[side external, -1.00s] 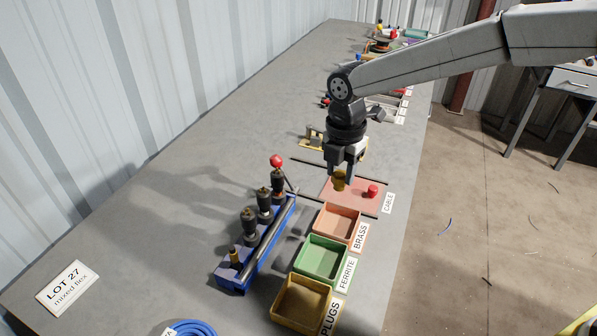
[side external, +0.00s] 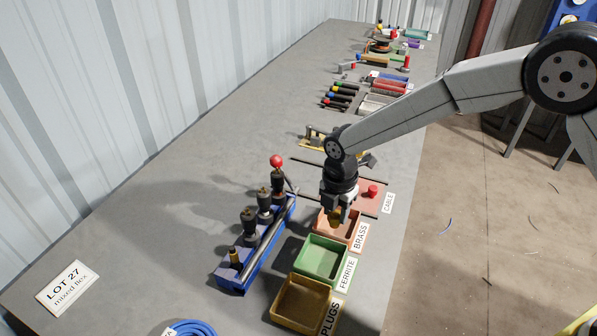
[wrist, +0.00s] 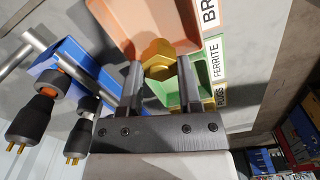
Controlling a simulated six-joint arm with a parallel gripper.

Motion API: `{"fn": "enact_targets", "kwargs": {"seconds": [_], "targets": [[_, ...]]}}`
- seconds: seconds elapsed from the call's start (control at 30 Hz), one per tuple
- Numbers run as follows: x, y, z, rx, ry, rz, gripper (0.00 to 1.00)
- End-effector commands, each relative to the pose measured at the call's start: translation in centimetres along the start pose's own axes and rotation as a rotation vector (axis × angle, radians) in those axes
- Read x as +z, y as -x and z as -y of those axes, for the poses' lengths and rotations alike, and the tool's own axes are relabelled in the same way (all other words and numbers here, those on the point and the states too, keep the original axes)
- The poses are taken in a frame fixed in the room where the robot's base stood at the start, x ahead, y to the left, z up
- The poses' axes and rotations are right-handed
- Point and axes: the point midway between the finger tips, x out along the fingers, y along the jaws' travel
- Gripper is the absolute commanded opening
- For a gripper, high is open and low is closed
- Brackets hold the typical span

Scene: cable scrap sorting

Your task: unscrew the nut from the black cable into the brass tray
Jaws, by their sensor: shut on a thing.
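My gripper (side external: 335,208) is shut on a gold-coloured nut (side external: 334,216), over the orange brass tray (side external: 357,228). In the wrist view the nut (wrist: 158,60) sits between the two finger tips (wrist: 159,72), with part of the brass tray (wrist: 120,22) behind it. The nut appears to be above the tray floor; its exact height is hard to tell. I cannot clearly make out the black cable.
The green ferrite tray (side external: 343,262) and yellow plugs tray (side external: 325,313) stand in front of the brass tray. A blue rack (side external: 232,287) with black plugs and a grey bar stands to the left. A red-knobbed lever (side external: 277,160) rises at its far end. The left tabletop is mostly clear.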

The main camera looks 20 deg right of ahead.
Motion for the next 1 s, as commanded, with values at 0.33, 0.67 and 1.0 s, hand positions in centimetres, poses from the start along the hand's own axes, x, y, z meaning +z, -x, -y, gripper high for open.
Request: {"fn": "enact_targets", "kwargs": {"seconds": [0.33, 0.67, 1.0], "targets": [[0.0, -1.8, 0.0, -0.001, 0.0, 0.0, 0.0], [0.0, -3.5, 0.0, -0.001, 0.0, 0.0, 0.0], [0.0, -3.7, 0.0, 0.0, 0.0, 0.0, 0.0]]}}
